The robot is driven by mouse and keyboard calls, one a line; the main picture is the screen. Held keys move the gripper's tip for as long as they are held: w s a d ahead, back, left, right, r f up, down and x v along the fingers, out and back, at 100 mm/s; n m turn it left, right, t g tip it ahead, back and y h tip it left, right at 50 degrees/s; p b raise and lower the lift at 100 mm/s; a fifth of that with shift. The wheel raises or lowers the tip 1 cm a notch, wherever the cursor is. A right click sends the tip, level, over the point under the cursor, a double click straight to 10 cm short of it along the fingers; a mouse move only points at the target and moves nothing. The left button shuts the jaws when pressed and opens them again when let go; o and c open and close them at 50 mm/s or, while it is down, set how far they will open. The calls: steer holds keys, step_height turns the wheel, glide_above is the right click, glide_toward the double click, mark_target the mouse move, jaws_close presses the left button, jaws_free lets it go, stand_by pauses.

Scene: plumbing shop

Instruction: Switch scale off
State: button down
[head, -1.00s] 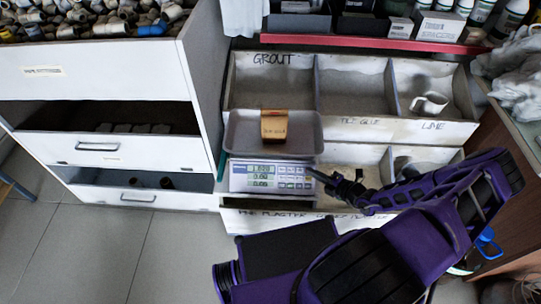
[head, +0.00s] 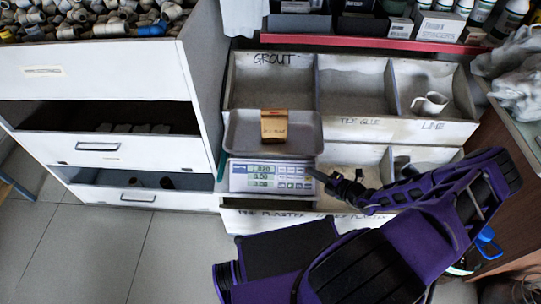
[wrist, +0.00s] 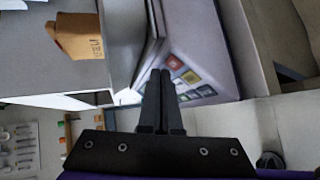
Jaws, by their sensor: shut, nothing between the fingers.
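The scale (head: 270,177) stands in front of the divided bins, its display lit with digits and its keypad at the right of its front panel. A metal tray (head: 243,134) is on top of it and holds a brown paper packet (head: 274,126). My gripper (head: 318,175) is shut and empty, its tips at the right end of the keypad. In the wrist view the shut fingers (wrist: 158,75) point toward the scale's coloured keys (wrist: 186,76). I cannot tell whether the tips touch a key. The packet also shows in the wrist view (wrist: 75,36).
Divided bins (head: 352,128) labelled grout, tile glue and lime stand behind the scale, with a white jug (head: 430,103) in one. Open drawers (head: 120,145) are close on the left. A wooden cabinet stands at right. The floor at front left is clear.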

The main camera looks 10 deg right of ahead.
steer(key=shift+w+f, duration=0.2)
steer(key=shift+w+d+f, duration=0.1)
steer(key=shift+w+f, duration=0.05)
stand_by(0.6)
steer(key=shift+s+a+r+p, duration=0.2)
steer(key=shift+s+r+p, duration=0.25)
steer(key=shift+s+p, duration=0.1)
steer(key=shift+r, duration=0.1)
steer(key=s+r+p, duration=0.2)
steer(key=s+a+r+p, duration=0.1)
steer(key=s+r+p, duration=0.1)
steer(key=p, duration=0.1)
stand_by(0.4)
stand_by(0.3)
